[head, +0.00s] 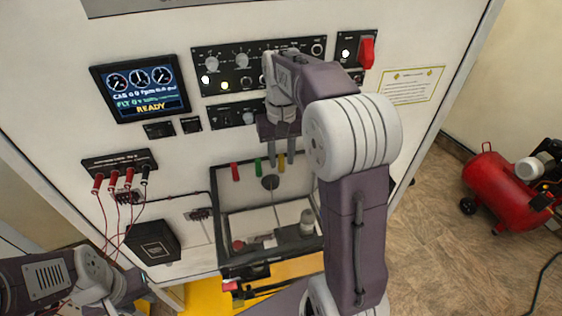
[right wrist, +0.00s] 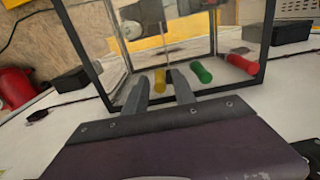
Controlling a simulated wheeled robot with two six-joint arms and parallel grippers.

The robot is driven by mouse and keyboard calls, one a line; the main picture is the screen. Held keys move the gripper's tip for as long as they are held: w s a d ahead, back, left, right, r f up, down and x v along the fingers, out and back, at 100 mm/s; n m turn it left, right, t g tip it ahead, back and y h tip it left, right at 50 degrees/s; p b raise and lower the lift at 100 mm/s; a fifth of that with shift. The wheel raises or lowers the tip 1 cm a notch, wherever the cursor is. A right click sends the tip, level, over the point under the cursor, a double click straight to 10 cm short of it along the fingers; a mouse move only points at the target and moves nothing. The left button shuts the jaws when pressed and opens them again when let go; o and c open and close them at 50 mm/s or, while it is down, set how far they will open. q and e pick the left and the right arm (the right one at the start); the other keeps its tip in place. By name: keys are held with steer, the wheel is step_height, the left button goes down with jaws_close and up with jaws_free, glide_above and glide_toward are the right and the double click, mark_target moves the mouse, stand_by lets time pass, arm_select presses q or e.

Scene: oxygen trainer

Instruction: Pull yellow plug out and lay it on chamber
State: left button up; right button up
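The chamber (head: 217,232) is a clear box with a black frame on the panel front. My right gripper (head: 281,160) points down at the yellow plug. In the right wrist view its two fingers (right wrist: 160,88) are apart, with the yellow plug (right wrist: 160,80) at the gap near their tips; contact cannot be told. My left arm is at the lower left in the head view; its fingers cannot be made out.
A lit display (head: 140,88) and knob panels (head: 240,60) are above. Red and black leads (head: 118,180) hang at the left beside a black box (head: 152,241). A red compressor (head: 500,190) stands on the floor at the right.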

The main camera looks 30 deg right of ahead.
steer(key=shift+d, duration=0.1)
steer(key=shift+w+f, duration=0.1)
steer(key=shift+w, duration=0.1)
steer(key=shift+s+p, duration=0.1)
steer(key=shift+p, duration=0.2)
jaws_close()
steer(key=shift+r, duration=0.2)
steer(key=shift+r+p, duration=1.05)
steer(key=shift+p, duration=0.15)
